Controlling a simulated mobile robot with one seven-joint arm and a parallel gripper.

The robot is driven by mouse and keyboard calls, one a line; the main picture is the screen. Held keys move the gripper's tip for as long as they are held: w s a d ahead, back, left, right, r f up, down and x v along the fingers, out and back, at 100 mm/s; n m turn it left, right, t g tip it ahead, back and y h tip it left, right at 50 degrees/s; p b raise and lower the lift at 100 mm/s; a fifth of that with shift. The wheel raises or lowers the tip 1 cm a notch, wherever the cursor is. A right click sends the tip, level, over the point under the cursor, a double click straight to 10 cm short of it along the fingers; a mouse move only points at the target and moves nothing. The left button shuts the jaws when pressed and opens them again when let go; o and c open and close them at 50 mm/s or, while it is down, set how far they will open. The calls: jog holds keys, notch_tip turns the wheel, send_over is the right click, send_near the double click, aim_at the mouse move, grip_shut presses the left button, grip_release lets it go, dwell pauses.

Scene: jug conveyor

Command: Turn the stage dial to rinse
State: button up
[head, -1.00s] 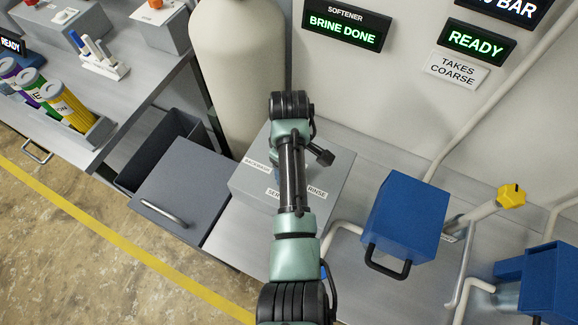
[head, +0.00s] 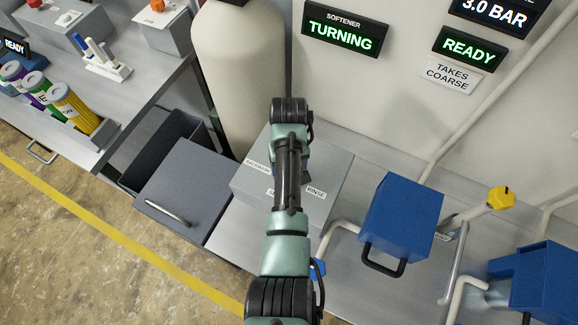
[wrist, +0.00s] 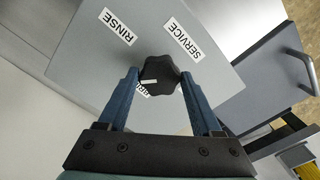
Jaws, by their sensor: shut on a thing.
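The stage dial (wrist: 160,74) is a dark lobed knob on a grey box (head: 330,170), seen in the wrist view. My gripper (wrist: 160,80) has its two blue fingers closed on either side of the dial. The RINSE label (wrist: 118,27) lies up and left of the dial and the SERVICE label (wrist: 184,40) up and right. A third label is mostly hidden below the dial. In the head view my arm hides the dial. The softener display (head: 344,34) reads TURNING.
A white tank (head: 240,80) stands behind the box. Blue housings (head: 405,215) with pipes and a yellow knob (head: 500,198) are to the right. A grey drawer unit (head: 190,190) is to the left. Wall displays read READY (head: 469,48) and 3.0 BAR (head: 495,14).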

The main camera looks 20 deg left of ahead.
jog(key=m+p, duration=0.1)
jog(key=m, duration=0.4)
jog(key=shift+r+m, duration=0.1)
jog(key=shift+m, duration=0.2)
jog(key=shift+m+p, duration=0.3)
jog(key=shift+m, duration=1.9)
jog(key=shift+w, duration=0.1)
jog(key=o, duration=1.4)
jog(key=shift+c, duration=0.2)
notch_tip(320, 180, up, 13)
jog(key=b, duration=0.1)
